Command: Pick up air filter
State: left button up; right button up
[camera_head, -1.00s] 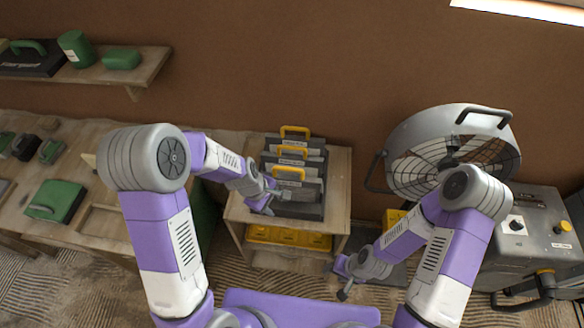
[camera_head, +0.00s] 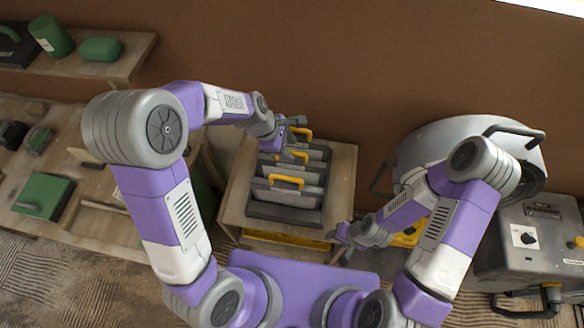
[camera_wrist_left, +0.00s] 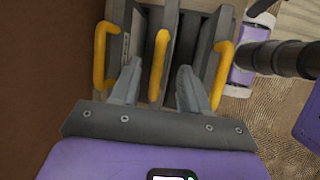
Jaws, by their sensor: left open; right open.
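The air filters are grey panels with yellow handles standing in a row in a dark rack (camera_head: 262,211). The handles are the front one (camera_head: 286,179), the middle one (camera_head: 296,156) and the rear one (camera_head: 303,132). My left gripper (camera_head: 296,129) is open and empty over the rear part of the rack. In the left wrist view its fingers (camera_wrist_left: 155,88) appear on either side of the middle handle (camera_wrist_left: 158,65), with the other handles (camera_wrist_left: 103,55) (camera_wrist_left: 222,75) outside them. Contact cannot be told. My right gripper (camera_head: 340,241) is open and empty, low at the right of the rack's table.
The rack stands on a small wooden table (camera_head: 236,195) against the brown wall. A large grey fan (camera_head: 425,137) and a grey machine (camera_head: 530,235) stand at the right. A workbench (camera_head: 75,165) with a green case (camera_head: 43,198) is at the left, below a shelf (camera_head: 128,62).

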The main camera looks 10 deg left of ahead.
aim_at(291, 152)
pick_arm(q)
jog(key=x, duration=0.2)
jog(key=a+x, duration=0.1)
jog(key=x, duration=0.2)
jog(key=shift+w+f+b, duration=0.15)
jog(key=shift+f+b, duration=0.1)
jog(key=shift+b, duration=0.1)
jog(key=shift+c, duration=0.3)
grip_shut()
